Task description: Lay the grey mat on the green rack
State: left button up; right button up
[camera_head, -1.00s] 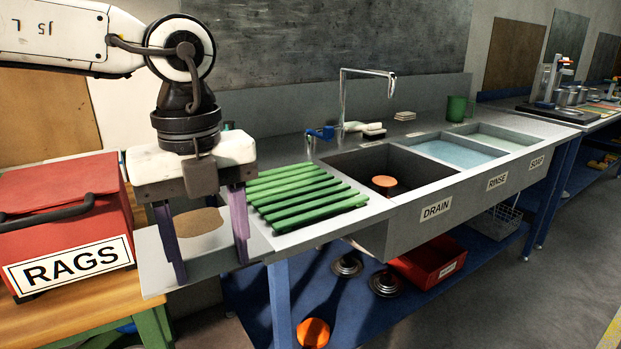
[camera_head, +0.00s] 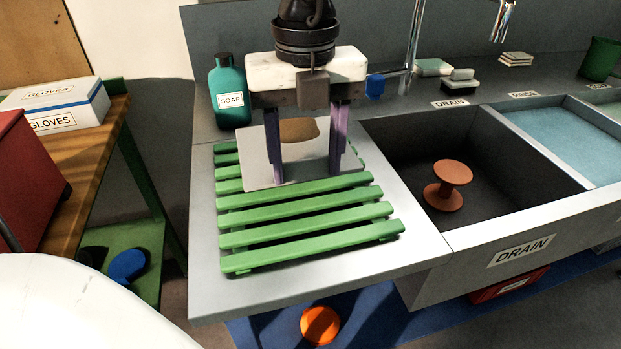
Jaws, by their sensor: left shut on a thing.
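The grey mat (camera_head: 262,172) is a thin pale sheet with a tan patch on it. It is over the back part of the green rack (camera_head: 311,226), a set of green slats on the metal counter. My left gripper (camera_head: 306,176) is shut on the mat, its purple fingers pointing down over the rack. The mat hides some of the rear slats. I cannot tell whether the mat touches the slats. The front slats are bare. My right gripper is not in view.
A green soap bottle (camera_head: 229,92) stands behind the rack, close to my gripper. The drain basin (camera_head: 493,190) at right holds an orange-brown spool-shaped object (camera_head: 447,186). A tap (camera_head: 413,45) and soap bars (camera_head: 459,80) are behind it. A glove box (camera_head: 57,105) is at left.

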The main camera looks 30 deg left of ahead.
pick_arm(q)
jog(key=shift+s+f, duration=0.2)
jog(key=shift+f, duration=0.6)
notch_tip(320, 180, down, 4)
jog(key=shift+f, duration=0.2)
jog(key=shift+w+f, duration=0.1)
jog(key=shift+f, duration=0.15)
jog(key=o, duration=1)
